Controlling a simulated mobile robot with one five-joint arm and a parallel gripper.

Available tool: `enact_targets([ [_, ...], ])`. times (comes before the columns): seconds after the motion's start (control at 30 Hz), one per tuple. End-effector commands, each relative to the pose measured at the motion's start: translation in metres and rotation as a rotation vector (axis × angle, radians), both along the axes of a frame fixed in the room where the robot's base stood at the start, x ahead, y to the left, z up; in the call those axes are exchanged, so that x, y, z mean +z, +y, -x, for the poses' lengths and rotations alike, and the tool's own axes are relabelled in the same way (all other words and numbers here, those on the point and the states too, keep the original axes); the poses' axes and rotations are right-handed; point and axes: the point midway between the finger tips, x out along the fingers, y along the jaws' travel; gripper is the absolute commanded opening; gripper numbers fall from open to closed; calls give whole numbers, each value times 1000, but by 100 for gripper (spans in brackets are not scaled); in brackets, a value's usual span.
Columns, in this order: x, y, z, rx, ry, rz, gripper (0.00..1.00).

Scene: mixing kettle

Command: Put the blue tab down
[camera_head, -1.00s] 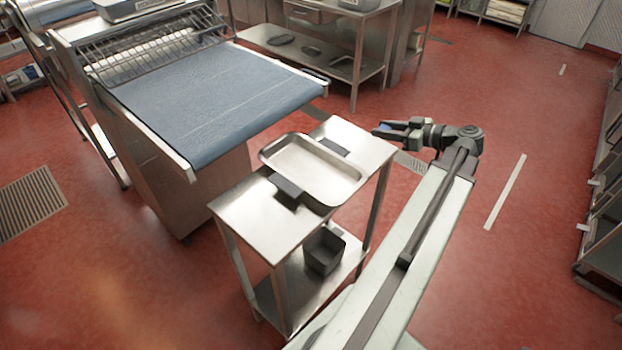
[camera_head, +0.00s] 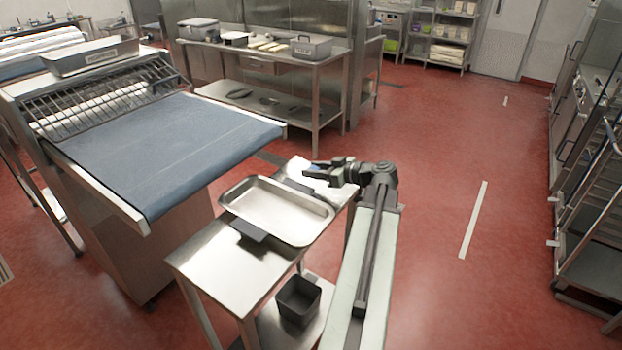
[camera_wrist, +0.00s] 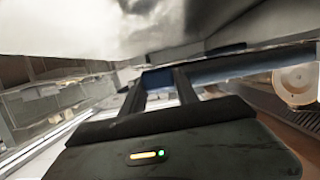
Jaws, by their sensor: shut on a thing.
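My gripper (camera_head: 312,170) is at the far right end of the small steel table (camera_head: 205,262), just beyond the far edge of the metal tray (camera_head: 278,212). It is shut on the blue tab (camera_head: 315,167), of which only a small bit shows in the head view. In the wrist view the blue tab (camera_wrist: 158,79) sits between the two dark fingers. I cannot tell whether the tab touches the table. The tray lies on the table top, with a dark block (camera_head: 250,231) at its near edge.
A machine with a blue belt (camera_head: 165,150) stands close on the left. A black bin (camera_head: 298,300) is on the table's lower shelf. A steel workbench (camera_head: 265,62) with containers stands behind. Racks (camera_head: 590,215) line the right. The red floor between is clear.

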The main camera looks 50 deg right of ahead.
Motion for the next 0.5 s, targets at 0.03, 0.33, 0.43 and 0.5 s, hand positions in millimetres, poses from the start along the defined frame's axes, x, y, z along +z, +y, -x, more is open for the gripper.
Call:
enact_targets([
  [0.03, 0, 0, -2, 0, 0, 0, 0],
  [0.33, -24, 0, -16, 1, 0, 0, 0],
  [0.43, -40, 1, -16, 1, 0, 0, 0],
  [0.5, -41, 1, -16, 1, 0, 0, 0],
])
